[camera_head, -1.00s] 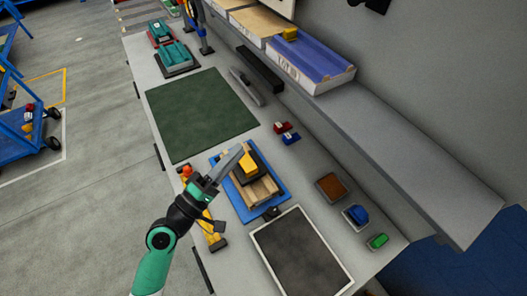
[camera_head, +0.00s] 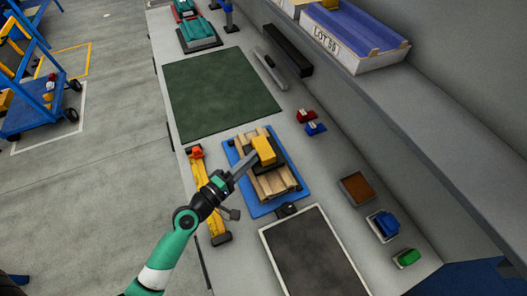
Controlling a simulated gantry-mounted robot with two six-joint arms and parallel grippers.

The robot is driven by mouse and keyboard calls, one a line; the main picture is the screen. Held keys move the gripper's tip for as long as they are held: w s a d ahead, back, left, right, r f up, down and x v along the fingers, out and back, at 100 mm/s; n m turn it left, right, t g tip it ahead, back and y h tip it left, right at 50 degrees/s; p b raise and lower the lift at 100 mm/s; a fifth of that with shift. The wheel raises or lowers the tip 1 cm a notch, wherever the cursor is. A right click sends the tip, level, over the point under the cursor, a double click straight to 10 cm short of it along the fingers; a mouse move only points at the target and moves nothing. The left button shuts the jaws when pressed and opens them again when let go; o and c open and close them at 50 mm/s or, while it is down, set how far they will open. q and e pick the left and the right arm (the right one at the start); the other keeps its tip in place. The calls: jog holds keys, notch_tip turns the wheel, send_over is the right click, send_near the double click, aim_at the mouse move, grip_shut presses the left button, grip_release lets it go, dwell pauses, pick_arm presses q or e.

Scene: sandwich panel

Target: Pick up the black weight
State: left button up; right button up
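The black weight (camera_head: 276,153) with a yellow block-shaped handle (camera_head: 263,149) sits over a stack of pale wooden pieces (camera_head: 272,184) on a blue base (camera_head: 240,187). My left gripper (camera_head: 248,164) reaches in from the lower left. Its grey fingertips are at the near left side of the yellow handle and hide part of the weight. I cannot tell whether the fingers are closed on the handle or only beside it. My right gripper is not in view.
A yellow tool (camera_head: 215,218) lies left of the blue base. A dark framed panel (camera_head: 311,256) lies in front. A green mat (camera_head: 220,93) covers free bench at the back left.

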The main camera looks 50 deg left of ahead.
aim_at(263, 147)
pick_arm(q)
jog(key=w, duration=0.6)
jog(key=shift+a, duration=0.25)
jog(key=shift+s, duration=0.1)
grip_shut()
dwell(1.0)
jog(key=shift+r, duration=0.2)
